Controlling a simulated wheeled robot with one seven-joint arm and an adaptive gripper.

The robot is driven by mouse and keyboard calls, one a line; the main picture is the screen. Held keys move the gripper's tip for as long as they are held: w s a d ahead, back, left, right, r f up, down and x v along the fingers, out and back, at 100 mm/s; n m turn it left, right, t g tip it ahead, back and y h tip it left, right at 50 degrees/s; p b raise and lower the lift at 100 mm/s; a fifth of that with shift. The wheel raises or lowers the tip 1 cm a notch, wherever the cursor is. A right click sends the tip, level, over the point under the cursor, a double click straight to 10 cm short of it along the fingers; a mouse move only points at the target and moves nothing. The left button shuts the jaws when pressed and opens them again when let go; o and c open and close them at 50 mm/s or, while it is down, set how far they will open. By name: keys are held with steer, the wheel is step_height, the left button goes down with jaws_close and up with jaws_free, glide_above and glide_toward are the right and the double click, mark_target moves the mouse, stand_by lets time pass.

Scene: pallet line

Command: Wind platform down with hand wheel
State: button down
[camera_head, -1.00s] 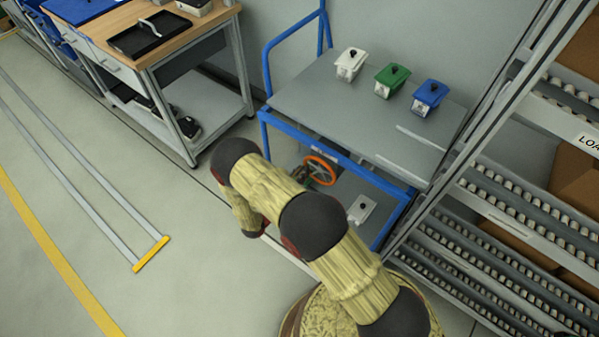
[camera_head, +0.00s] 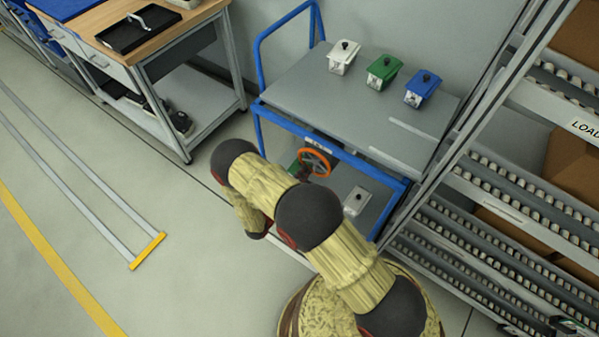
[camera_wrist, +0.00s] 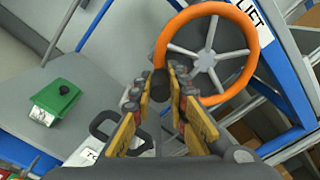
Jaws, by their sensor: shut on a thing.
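The orange hand wheel (camera_head: 315,162) with grey spokes sits at the near side of a blue-framed cart, below the grey platform (camera_head: 310,91). In the wrist view the wheel (camera_wrist: 245,40) fills the upper middle, beside a LIFT label. My gripper (camera_wrist: 161,90) is shut on the dark knob (camera_wrist: 160,80) at the rim, on the wheel's lower left in that view. In the head view my arm partly hides the gripper. A white box (camera_head: 344,57), a green box (camera_head: 382,72) and a blue box (camera_head: 422,89) stand upright on the platform.
A white box (camera_head: 356,202) lies on the lower shelf. A green box (camera_wrist: 55,101) shows in the wrist view. A roller rack (camera_head: 500,165) stands close on the right, a workbench (camera_head: 150,45) at the upper left. Floor at left is open.

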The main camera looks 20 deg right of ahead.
steer(key=shift+s+d+f, duration=0.1)
steer(key=shift+s+d, duration=0.05)
steer(key=c, duration=1.7)
jaws_free()
steer(key=v, duration=1.2)
